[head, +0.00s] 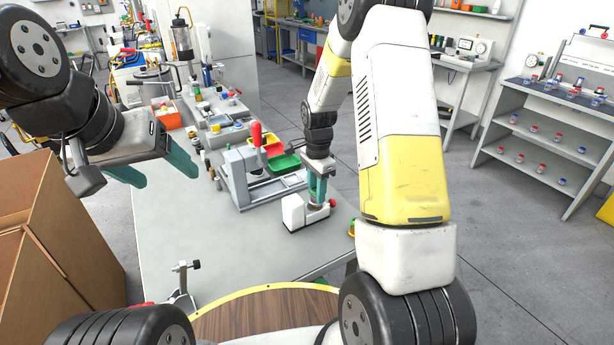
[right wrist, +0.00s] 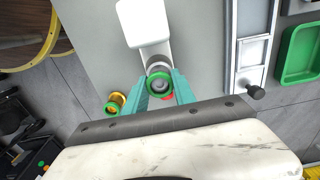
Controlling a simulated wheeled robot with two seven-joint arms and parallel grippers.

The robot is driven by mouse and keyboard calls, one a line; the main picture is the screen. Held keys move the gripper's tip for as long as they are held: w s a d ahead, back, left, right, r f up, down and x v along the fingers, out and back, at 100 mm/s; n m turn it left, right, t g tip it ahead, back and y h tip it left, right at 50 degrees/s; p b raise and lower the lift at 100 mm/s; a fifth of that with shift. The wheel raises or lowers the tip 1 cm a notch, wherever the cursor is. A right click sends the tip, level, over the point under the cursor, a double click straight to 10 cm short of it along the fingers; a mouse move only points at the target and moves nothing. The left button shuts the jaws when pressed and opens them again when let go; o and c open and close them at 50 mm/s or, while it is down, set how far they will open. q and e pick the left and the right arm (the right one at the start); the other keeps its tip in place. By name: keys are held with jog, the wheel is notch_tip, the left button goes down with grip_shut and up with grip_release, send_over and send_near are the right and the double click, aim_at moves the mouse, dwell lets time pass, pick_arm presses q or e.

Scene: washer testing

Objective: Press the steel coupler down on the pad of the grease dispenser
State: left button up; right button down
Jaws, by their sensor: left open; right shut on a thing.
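The steel coupler (right wrist: 160,85), a grey hollow cylinder with a green ring, is between the teal fingers of my right gripper (right wrist: 161,92), which is shut on it. In the head view my right gripper (head: 318,190) points down over the low arm of the white grease dispenser (head: 294,213). The dispenser's white block also shows in the right wrist view (right wrist: 144,22). The coupler is over the dispenser's round end; the pad is hidden beneath it, and I cannot tell whether they touch. My left gripper (head: 168,177) is open and empty above the table's left side.
A grey press with a red handle (head: 257,134) stands behind the dispenser, near a green tray (head: 284,163). A yellow-and-green ringed part (right wrist: 117,103) lies beside the dispenser. A cardboard box (head: 70,235) is at left. The table's front middle (head: 230,245) is mostly clear.

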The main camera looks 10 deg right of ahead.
jog(key=shift+f, duration=0.3)
jog(key=shift+f, duration=0.3)
dwell(0.7)
jog(key=shift+r, duration=2.5)
